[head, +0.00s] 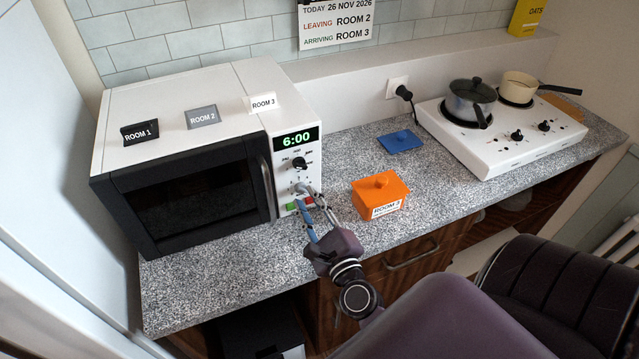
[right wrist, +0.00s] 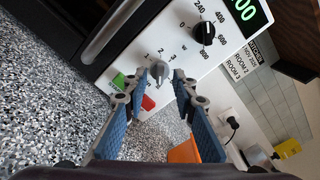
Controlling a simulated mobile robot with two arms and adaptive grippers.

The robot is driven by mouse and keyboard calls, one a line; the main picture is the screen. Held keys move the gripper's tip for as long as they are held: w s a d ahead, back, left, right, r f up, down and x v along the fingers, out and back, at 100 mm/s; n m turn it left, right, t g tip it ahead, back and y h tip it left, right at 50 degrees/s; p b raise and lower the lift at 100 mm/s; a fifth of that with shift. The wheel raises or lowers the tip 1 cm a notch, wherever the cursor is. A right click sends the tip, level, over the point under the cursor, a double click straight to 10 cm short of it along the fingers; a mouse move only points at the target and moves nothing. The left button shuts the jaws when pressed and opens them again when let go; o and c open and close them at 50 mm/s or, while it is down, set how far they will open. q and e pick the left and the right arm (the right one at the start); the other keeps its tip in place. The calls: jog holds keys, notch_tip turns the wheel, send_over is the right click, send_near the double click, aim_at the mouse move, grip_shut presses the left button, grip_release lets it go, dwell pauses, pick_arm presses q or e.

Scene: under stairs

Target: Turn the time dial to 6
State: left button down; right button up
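The white microwave (head: 190,105) stands at the left of the counter, its display (head: 297,139) reading 6:00. Its lower dial (head: 301,188) is a small grey knob with numbers including 1, 2 and 3 around it; I take it as the time dial. This dial (right wrist: 160,72) sits between the fingertips of my right gripper (right wrist: 161,76) in the right wrist view. The fingers are apart, with gaps beside the dial; contact is unclear. In the head view my right gripper (head: 309,197) covers part of the dial, hiding its pointer setting. My left gripper is out of view.
A black power dial (right wrist: 203,33) is above the time dial. Green (right wrist: 118,80) and red (right wrist: 148,103) buttons lie below it. An orange lidded box (head: 381,193) stands right of my gripper, a blue lid (head: 400,141) behind it. A hob (head: 505,135) with pots is farther right.

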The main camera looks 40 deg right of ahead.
jog(key=v, duration=1)
jog(key=shift+s+d, duration=0.1)
